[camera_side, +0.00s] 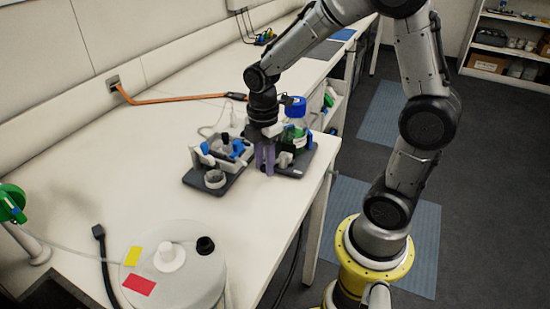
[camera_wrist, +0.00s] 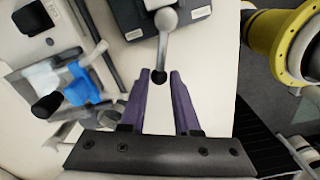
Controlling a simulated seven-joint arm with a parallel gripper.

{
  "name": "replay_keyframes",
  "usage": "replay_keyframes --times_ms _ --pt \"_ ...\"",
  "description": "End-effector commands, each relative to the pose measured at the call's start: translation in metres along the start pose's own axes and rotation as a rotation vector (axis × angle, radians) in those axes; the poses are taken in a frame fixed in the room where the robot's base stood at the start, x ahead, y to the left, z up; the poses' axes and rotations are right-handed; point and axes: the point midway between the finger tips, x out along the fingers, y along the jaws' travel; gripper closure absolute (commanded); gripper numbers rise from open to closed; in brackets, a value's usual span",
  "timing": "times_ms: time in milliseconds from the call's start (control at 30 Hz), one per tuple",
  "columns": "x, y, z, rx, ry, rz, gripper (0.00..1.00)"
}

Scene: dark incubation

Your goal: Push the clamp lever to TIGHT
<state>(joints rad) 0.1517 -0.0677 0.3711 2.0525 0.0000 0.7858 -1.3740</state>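The clamp lever (camera_wrist: 163,48) shows in the wrist view as a grey bar with a black ball end, running down from a round grey pivot on a dark base (camera_wrist: 130,17). Small white labels lie on either side of it; their text is too small to read. My gripper (camera_wrist: 160,74) has two purple fingers held apart, with the ball end appearing between their tips; contact cannot be told. In the side view my gripper (camera_side: 265,170) points down at the front of a dark base plate (camera_side: 297,171). The lever cannot be made out there.
A blue-capped bottle (camera_side: 295,112) with green liquid stands just behind my gripper. A dark tray (camera_side: 204,188) with blue and white parts and a small ring cup is to the left. A round white vessel (camera_side: 195,275) stands in front. The bench's right edge is close.

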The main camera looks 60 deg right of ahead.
Motion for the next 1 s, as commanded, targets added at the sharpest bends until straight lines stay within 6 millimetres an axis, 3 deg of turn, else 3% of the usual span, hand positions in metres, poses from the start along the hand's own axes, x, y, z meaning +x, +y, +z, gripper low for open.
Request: replay_keyframes --times_ms 300,667,1000 --pt "0.0 -0.012 0.001 -0.184 0.0 0.001 0.7" --pt "0.0 -0.014 0.002 -0.216 0.0 0.0 0.7" --pt "0.0 -0.026 0.006 -0.413 0.0 -0.001 0.7"
